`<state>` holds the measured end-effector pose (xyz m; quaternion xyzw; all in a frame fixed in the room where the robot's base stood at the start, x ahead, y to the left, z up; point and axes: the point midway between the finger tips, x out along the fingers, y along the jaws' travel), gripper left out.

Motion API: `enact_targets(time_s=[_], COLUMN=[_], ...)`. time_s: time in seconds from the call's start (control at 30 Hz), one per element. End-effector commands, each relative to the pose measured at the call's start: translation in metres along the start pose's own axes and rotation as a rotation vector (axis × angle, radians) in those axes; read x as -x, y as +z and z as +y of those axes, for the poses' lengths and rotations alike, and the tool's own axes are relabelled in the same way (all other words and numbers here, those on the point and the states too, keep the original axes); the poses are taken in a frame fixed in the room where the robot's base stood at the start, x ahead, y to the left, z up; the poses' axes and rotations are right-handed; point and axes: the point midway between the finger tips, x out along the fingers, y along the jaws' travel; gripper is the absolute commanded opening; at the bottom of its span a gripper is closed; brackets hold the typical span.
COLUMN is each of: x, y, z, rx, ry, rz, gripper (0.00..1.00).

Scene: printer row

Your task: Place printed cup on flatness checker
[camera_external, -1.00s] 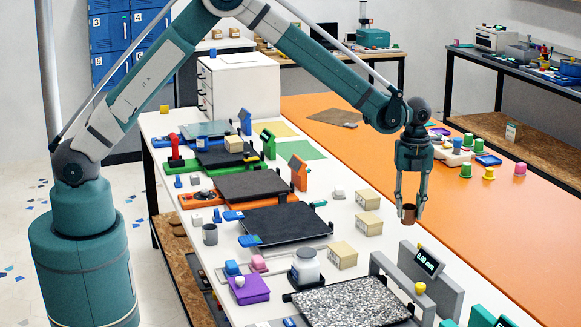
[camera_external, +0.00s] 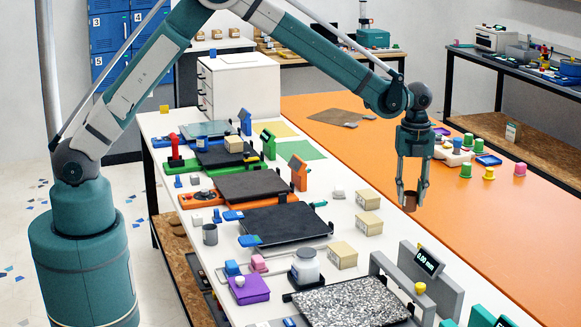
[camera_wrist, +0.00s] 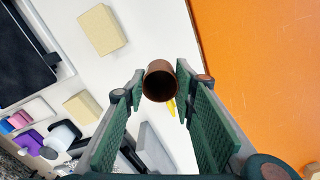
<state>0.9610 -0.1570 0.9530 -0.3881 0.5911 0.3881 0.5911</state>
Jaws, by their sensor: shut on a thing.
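My gripper (camera_external: 412,192) is shut on a small brown cup (camera_external: 410,202) and holds it up over the right side of the white table. In the wrist view the cup (camera_wrist: 159,82) sits between the green finger pads (camera_wrist: 160,95), its round open rim visible. The flatness checker, which I take to be the speckled granite plate (camera_external: 350,300) with a grey frame (camera_external: 445,285) and a 0.00 mm display (camera_external: 427,261), stands at the front, below the cup in the picture. The plate's bare top shows; its front edge is cut off.
Several dark print beds (camera_external: 285,222) line the table. The orange table (camera_external: 480,230) to the right is clear nearby.

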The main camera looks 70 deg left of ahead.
Motion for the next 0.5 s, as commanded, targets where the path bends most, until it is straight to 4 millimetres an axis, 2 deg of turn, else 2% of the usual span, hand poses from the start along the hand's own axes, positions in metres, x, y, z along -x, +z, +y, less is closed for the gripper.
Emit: enact_targets(time_s=[0.3, 0.5], x=[0.002, 0.02], y=[0.0, 0.0], z=[0.0, 0.0], rx=[0.0, 0.0], ry=[0.0, 0.0], rz=[0.0, 0.0], gripper=[0.2, 0.2])
